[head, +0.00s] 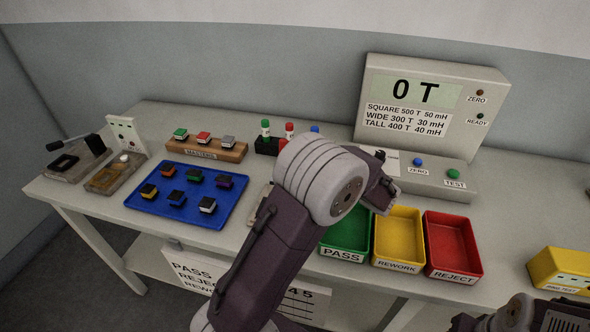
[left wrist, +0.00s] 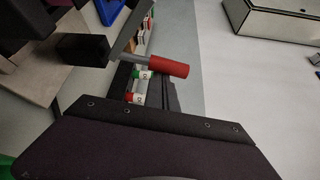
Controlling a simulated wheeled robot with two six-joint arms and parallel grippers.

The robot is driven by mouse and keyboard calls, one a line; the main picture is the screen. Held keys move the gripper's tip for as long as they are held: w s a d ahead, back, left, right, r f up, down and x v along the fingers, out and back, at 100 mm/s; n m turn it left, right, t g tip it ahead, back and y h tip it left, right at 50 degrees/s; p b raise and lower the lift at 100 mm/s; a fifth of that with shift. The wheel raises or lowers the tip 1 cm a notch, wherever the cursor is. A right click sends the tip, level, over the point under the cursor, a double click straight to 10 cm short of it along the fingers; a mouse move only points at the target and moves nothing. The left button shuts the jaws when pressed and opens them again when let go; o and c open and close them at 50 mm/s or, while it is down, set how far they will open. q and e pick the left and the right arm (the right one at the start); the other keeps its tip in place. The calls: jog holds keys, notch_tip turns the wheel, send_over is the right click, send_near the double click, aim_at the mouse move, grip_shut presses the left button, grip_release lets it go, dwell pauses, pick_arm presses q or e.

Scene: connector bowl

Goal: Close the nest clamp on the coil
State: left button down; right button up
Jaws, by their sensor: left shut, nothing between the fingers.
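The nest clamp shows in the left wrist view as a grey lever with a red handle (left wrist: 170,67), lying roughly level in the picture. A black block (left wrist: 82,47) sits beside the lever on a beige base (left wrist: 25,72); I cannot tell if it is the coil. In the head view my left arm hides most of the nest. My left gripper (head: 384,190) is shut and empty, above the area between the green bin and the meter. Its dark body fills the lower part of the wrist view, apart from the red handle. My right gripper's fingers are not visible.
A green bin (head: 325,240), yellow bin (head: 399,208) and red bin (head: 452,218) line the front edge. The meter console (head: 440,181) stands behind them. A blue tray (head: 221,217) with several coils lies left. A masters rack (head: 232,154) stands behind the tray.

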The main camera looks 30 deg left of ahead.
pick_arm(q)
jog(key=s+n+b, duration=0.1)
jog(key=b, duration=0.2)
jog(key=s+d+n+y+b, duration=0.1)
jog(key=b, duration=0.2)
jog(key=s+n+y+b, duration=0.1)
jog(key=s+n+b, duration=0.1)
jog(key=b, duration=0.1)
jog(key=shift+d, duration=0.2)
jog(key=shift+s, duration=0.15)
dwell(0.3)
